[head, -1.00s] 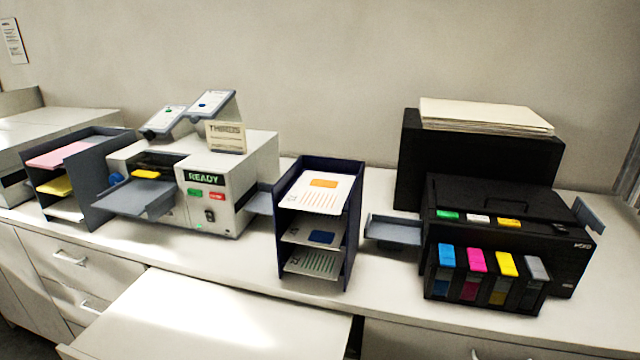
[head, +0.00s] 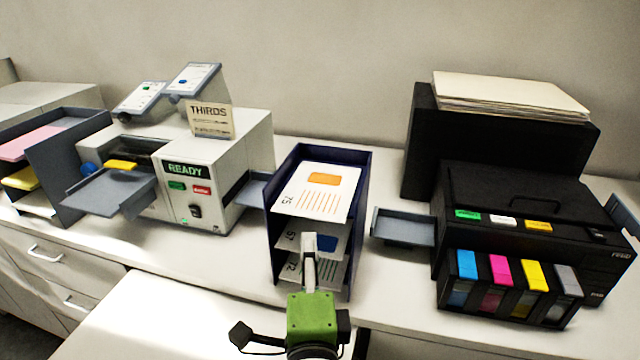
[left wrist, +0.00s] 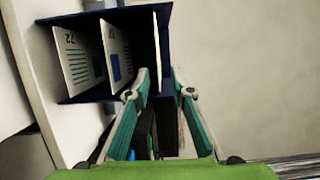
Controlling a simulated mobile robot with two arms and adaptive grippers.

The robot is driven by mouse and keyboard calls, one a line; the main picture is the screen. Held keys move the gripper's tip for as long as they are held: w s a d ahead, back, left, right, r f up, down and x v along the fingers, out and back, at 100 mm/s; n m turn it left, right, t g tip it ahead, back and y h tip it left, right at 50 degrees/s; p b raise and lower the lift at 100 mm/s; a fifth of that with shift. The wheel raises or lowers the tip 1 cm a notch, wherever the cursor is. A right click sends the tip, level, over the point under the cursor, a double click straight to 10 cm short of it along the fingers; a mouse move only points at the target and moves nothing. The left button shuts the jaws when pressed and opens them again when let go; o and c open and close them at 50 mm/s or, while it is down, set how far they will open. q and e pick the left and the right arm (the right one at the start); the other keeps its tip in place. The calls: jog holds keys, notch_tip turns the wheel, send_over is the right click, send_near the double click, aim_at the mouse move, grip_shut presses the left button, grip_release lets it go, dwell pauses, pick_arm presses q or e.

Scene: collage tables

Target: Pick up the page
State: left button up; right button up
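A dark blue three-tier page rack (head: 364,200) stands on the counter with printed pages in it. The top page (head: 322,190) has an orange block and orange lines. The middle page (head: 324,237) has a blue block, and the bottom page (head: 330,274) has green stripes. My left gripper (head: 309,242) is in front of the rack and covers part of the lower pages. In the left wrist view the rack appears sideways and the two fingers (left wrist: 159,76) are apart, with nothing held, near the rack's top tier. My right gripper is not in view.
A folding machine (head: 205,160) labelled READY stands left of the rack. A black printer (head: 520,210) with coloured ink tanks stands at right, its grey side tray (head: 403,228) close to the rack. An open drawer or lower surface (head: 170,325) is in front.

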aim_at(305, 215)
pick_arm(q)
jog(key=w, duration=0.3)
jog(key=w+b, duration=0.1)
jog(key=w, duration=0.3)
jog(key=w+b, duration=0.1)
jog(key=w, duration=0.3)
jog(key=shift+a+f, duration=0.3)
jog(key=shift+f, duration=0.05)
jog(key=shift+w, duration=0.3)
jog(key=shift+s, duration=0.1)
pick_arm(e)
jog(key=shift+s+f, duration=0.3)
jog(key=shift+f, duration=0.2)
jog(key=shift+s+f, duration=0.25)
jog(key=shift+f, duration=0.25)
pick_arm(q)
jog(key=shift+s+r, duration=0.1)
jog(key=c, duration=0.5)
grip_shut()
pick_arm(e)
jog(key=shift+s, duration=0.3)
